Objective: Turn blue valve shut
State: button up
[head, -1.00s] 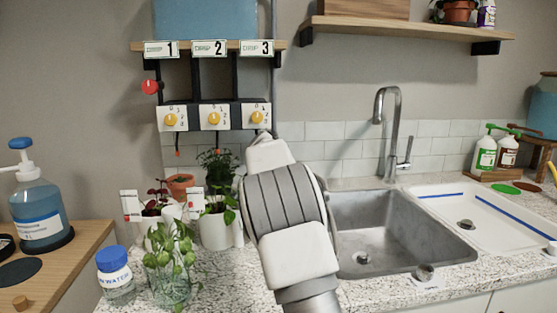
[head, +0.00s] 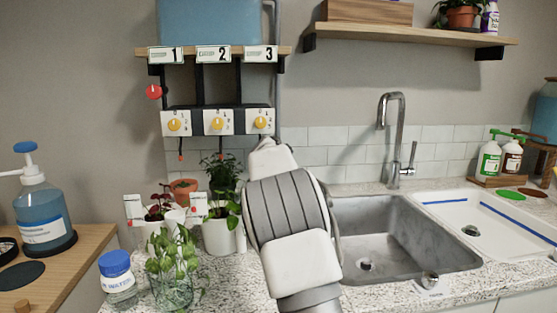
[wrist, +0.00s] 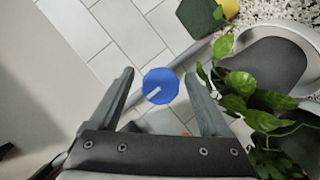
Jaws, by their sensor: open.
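The blue valve (wrist: 160,86) is a round, faceted knob with a short white mark pointing to its lower left. In the wrist view it sits between the two fingers of my gripper (wrist: 166,72). The fingers are open, one on each side, with visible gaps to the knob. I cannot tell how far the knob is in depth from the fingertips. In the head view my arm's grey and white end hides the valve and the fingers.
Green leaves (wrist: 262,100) hang close to the right finger in the wrist view. In the head view, potted plants (head: 222,200) stand left of my arm, and the sink (head: 400,240) lies to its right. A panel with yellow dials (head: 217,122) hangs above.

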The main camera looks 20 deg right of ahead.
jog(key=b+v, duration=0.2)
jog(key=v, duration=1.5)
jog(key=shift+s+f, duration=0.1)
